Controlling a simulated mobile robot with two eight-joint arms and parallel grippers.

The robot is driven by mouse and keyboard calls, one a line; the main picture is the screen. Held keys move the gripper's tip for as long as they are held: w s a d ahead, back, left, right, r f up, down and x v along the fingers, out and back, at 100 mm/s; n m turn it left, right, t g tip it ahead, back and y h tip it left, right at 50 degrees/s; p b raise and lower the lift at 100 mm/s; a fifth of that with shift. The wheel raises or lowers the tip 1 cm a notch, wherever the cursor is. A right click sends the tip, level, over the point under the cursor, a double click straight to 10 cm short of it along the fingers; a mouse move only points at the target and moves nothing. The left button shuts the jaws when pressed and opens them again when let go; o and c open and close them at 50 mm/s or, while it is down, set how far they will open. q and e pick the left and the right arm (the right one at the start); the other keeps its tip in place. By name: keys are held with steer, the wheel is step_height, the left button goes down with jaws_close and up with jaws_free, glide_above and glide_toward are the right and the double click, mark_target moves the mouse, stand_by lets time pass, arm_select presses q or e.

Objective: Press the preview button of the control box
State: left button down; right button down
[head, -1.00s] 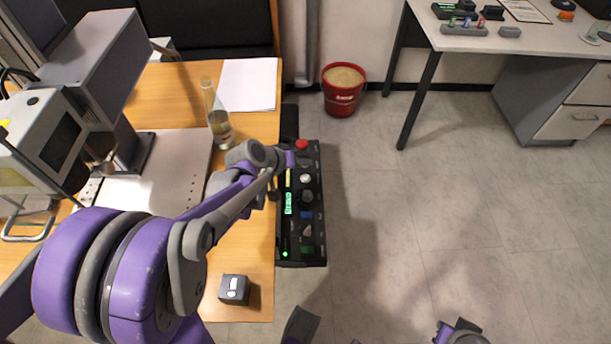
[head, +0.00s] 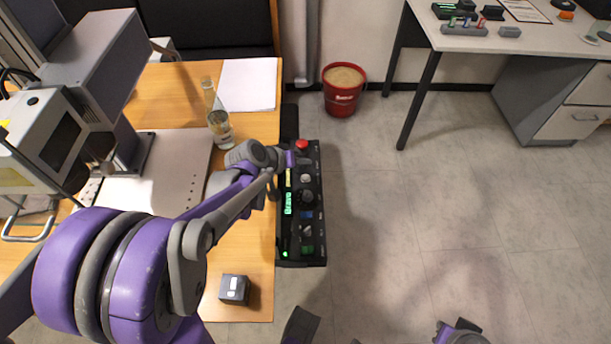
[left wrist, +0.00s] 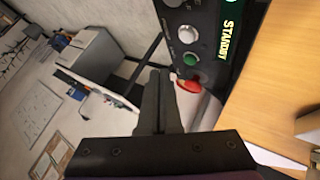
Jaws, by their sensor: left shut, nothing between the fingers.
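The black control box (head: 308,235) stands along the right edge of the wooden table, with a green-lit display (head: 289,203), several knobs and buttons, and a red mushroom button (head: 301,144) at its far end. My left gripper (head: 290,160) is over the far part of the box. In the left wrist view its fingers (left wrist: 160,98) are shut and empty. Beyond them show a silver round control (left wrist: 188,34), a green button (left wrist: 190,59) and the red button (left wrist: 188,85). Fingertip contact cannot be told. The preview button's label is not readable. My right gripper is not clearly visible.
A glass bottle (head: 218,120) and white paper (head: 249,84) are on the table, left of the box. A small dark box (head: 234,289) sits at the near edge. A red bucket (head: 342,95) stands on the floor beyond.

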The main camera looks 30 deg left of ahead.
arm_select(q)
steer(key=s+d+m+g+y, duration=0.1)
steer(key=s+d, duration=0.4)
steer(key=s, duration=0.6)
steer(key=s+d+m+g+y, duration=0.1)
steer(key=s+d+m+g, duration=0.2)
steer(key=s, duration=0.8)
steer(key=shift+d+r+m+y, duration=0.3)
steer(key=shift+d+m, duration=0.5)
steer(key=shift+d, duration=0.3)
steer(key=shift+f, duration=0.1)
